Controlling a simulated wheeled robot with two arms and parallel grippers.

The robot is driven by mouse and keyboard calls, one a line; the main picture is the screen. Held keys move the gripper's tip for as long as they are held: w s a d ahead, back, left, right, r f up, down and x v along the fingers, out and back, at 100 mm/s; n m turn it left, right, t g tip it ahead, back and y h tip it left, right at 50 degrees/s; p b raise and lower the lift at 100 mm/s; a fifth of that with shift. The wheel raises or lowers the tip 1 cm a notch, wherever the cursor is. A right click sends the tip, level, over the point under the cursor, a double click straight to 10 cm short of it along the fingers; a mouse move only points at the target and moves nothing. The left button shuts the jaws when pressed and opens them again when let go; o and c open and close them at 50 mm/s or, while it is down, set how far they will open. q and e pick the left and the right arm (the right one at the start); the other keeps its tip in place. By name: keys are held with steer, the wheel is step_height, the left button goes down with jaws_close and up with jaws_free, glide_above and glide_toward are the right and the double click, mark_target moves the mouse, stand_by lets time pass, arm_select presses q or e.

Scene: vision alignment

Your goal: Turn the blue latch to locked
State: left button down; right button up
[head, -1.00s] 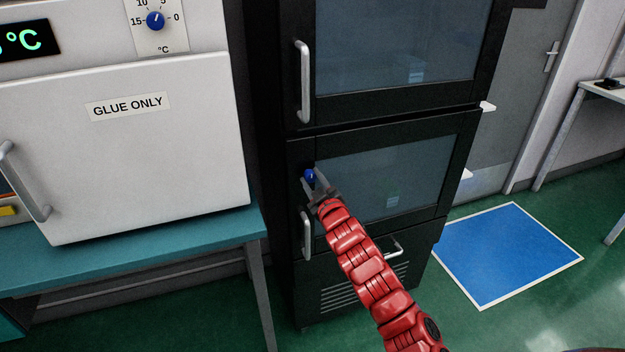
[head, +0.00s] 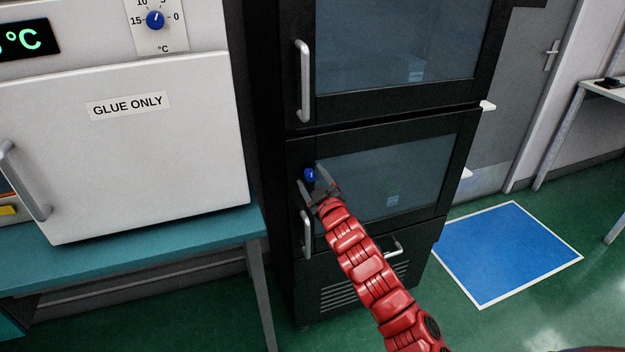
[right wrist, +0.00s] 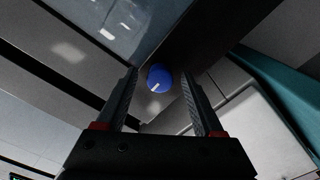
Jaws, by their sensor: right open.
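The blue latch (head: 309,175) is a small round knob on the left frame of the black cabinet's middle door (head: 379,120). In the right wrist view the latch (right wrist: 160,77) has a short white mark towards its lower left side. My right gripper (head: 312,181) is open at the latch. In the right wrist view its two fingers (right wrist: 158,88) stand apart, one on each side of the latch, with a gap to both. I cannot tell how far the tips reach along it. My left gripper is not in view.
The middle door has a silver handle (head: 306,233) below the latch, and the upper door has another handle (head: 303,82). A white "GLUE ONLY" oven (head: 150,160) stands on a teal bench (head: 150,245) at the left. The floor by the blue mat (head: 508,253) is clear.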

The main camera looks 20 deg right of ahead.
steer(key=shift+s, duration=0.15)
steer(key=s+p, duration=0.2)
steer(key=s, duration=1.5)
steer(key=shift+d, duration=0.3)
